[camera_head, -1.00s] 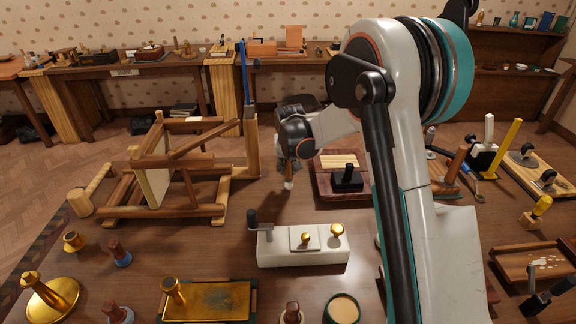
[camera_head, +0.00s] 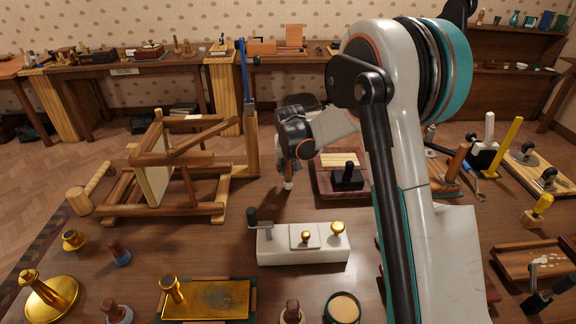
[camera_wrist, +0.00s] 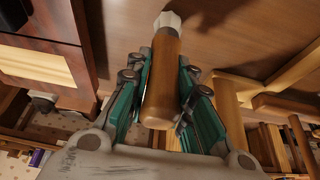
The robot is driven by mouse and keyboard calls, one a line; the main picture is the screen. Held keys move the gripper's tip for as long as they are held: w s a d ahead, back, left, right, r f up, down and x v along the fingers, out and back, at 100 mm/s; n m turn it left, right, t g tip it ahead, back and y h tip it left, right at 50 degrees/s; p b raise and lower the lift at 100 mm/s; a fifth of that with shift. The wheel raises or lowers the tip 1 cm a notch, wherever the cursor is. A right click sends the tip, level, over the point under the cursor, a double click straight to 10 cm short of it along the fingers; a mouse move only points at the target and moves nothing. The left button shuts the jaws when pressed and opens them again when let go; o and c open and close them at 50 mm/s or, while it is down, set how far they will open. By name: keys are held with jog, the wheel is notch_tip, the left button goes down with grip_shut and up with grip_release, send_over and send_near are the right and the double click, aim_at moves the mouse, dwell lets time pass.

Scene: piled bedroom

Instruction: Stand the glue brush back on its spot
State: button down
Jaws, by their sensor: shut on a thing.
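The glue brush (camera_wrist: 162,82) has a brown wooden handle and a pale faceted tip. It lies lengthwise between the teal-sided fingers of my gripper (camera_wrist: 160,100), which is shut on it. In the head view the brush (camera_head: 288,180) hangs about upright below my gripper (camera_head: 289,163), pale tip down, over bare tabletop. I cannot tell whether the tip touches the table. No marked spot for the brush can be made out for sure.
A wooden frame (camera_head: 165,208) stands left of the brush. A dark red board with a black-handled block (camera_head: 347,178) lies to the right. A white block with brass knobs (camera_head: 275,250) is in front. A round pot of tan stuff (camera_head: 343,308) sits at the front edge.

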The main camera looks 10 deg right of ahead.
jog(key=shift+f+b, duration=0.35)
jog(key=shift+f, duration=0.2)
jog(key=c, duration=1.3)
grip_release()
jog(key=shift+r, duration=0.1)
jog(key=shift+p+v, duration=2.25)
jog(key=shift+v, duration=1.7)
